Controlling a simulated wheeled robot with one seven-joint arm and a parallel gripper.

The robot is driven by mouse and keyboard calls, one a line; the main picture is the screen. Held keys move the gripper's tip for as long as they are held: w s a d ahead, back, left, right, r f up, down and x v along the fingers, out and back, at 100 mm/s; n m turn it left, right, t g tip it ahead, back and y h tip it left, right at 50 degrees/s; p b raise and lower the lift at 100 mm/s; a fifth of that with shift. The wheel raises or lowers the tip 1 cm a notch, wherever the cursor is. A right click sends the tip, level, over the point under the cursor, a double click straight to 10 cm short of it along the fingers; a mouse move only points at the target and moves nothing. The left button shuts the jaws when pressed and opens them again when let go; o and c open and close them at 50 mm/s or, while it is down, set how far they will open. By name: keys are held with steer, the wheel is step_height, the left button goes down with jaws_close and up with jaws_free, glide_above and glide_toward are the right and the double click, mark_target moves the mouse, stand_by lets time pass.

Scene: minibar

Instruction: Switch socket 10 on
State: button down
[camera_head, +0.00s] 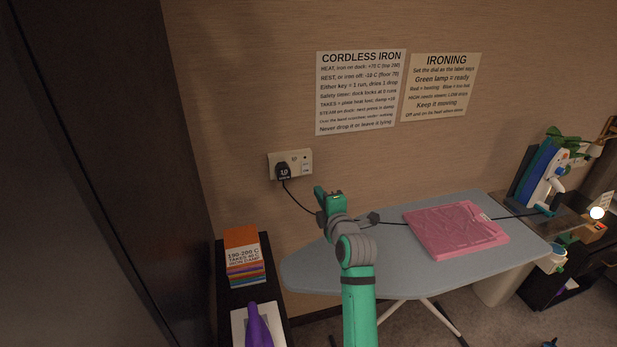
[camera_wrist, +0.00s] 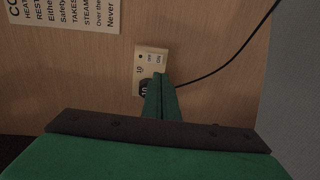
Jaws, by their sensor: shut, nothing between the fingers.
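Socket 10 (camera_head: 305,157) is a cream wall plate with a small switch at its right end and a black plug marked 10 (camera_head: 283,171) in its left part. I cannot tell the switch's position. My gripper (camera_head: 328,193) is green, shut and empty, below and right of the socket in the head view. In the wrist view its fingertips (camera_wrist: 159,78) overlap the plate's lower right edge; I cannot tell whether they touch.
A black cord runs from the plug across the ironing board (camera_head: 385,270). A folded pink cloth (camera_head: 455,229) lies on the board. An orange-topped stack (camera_head: 243,245) and a purple object (camera_head: 257,325) are at lower left. Two signs, one titled cordless iron (camera_head: 360,92), hang above.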

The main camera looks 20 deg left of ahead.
mark_target(306, 172)
steer(key=x, duration=1.2)
steer(key=shift+w+a, duration=0.1)
steer(key=shift+a, duration=0.1)
steer(key=shift+w+f, duration=0.1)
steer(key=shift+w, duration=0.1)
steer(key=shift+s, duration=0.1)
steer(key=s+d+f, duration=0.1)
steer(key=s+d, duration=0.6)
steer(key=s, duration=0.4)
steer(key=shift+s+d+f, duration=0.25)
steer(key=shift+d+f, duration=0.1)
steer(key=shift+a, duration=0.1)
